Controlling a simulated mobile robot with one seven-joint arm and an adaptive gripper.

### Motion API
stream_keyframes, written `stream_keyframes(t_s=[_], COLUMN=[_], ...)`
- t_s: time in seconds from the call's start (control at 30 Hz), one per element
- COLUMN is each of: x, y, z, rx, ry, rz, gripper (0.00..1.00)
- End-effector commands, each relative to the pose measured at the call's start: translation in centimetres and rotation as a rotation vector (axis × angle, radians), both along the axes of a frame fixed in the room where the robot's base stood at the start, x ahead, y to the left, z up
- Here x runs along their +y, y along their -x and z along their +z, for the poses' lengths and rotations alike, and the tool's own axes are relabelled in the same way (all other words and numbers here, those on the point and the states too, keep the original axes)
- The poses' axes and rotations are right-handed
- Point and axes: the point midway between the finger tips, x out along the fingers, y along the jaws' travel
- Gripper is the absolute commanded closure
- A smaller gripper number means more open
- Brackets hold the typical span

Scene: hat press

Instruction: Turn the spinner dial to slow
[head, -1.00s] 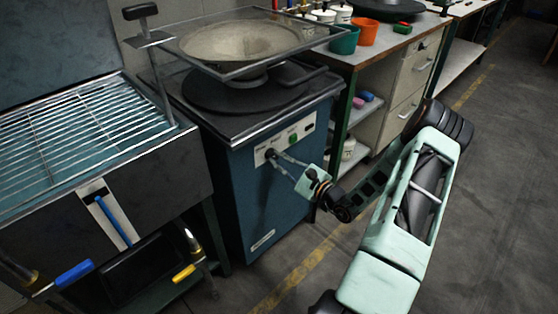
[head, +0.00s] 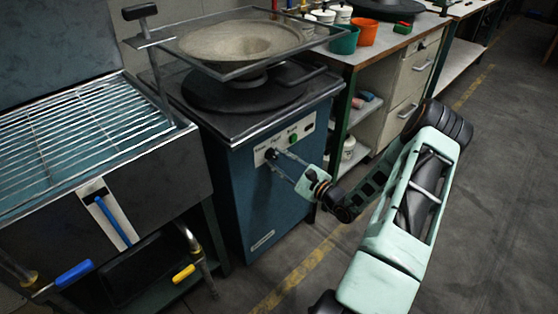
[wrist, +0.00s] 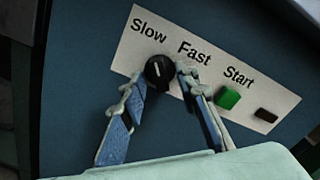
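The spinner dial (wrist: 159,71) is a round black knob with a white pointer line on a pale panel (wrist: 238,70) marked Slow, Fast and Start. In the wrist view its pointer stands almost straight up, leaning slightly toward the Slow label. My gripper (wrist: 162,76) has its fingers apart, one on each side of the dial, with a narrow gap visible. I cannot tell whether either tip touches it. In the head view, my gripper (head: 276,159) reaches in from the right, and its fingers partly cover the small dial.
A green button (wrist: 229,97) and a dark red-brown button (wrist: 266,115) sit right of the dial. The blue machine (head: 262,205) carries a metal frame and bowl (head: 240,42) above. A grilled sink (head: 85,130) stands at left. Floor at right is clear.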

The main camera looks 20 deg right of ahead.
Motion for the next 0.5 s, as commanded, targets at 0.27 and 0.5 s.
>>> stream_keyframes(t_s=[0.27, 0.5], x=[-1.5, -3.2], y=[3.7, 8.4], z=[0.0, 0.0], rx=[0.002, 0.002], ry=[0.000, 0.001], rz=[-0.004, -0.004], gripper=[0.71, 0.71])
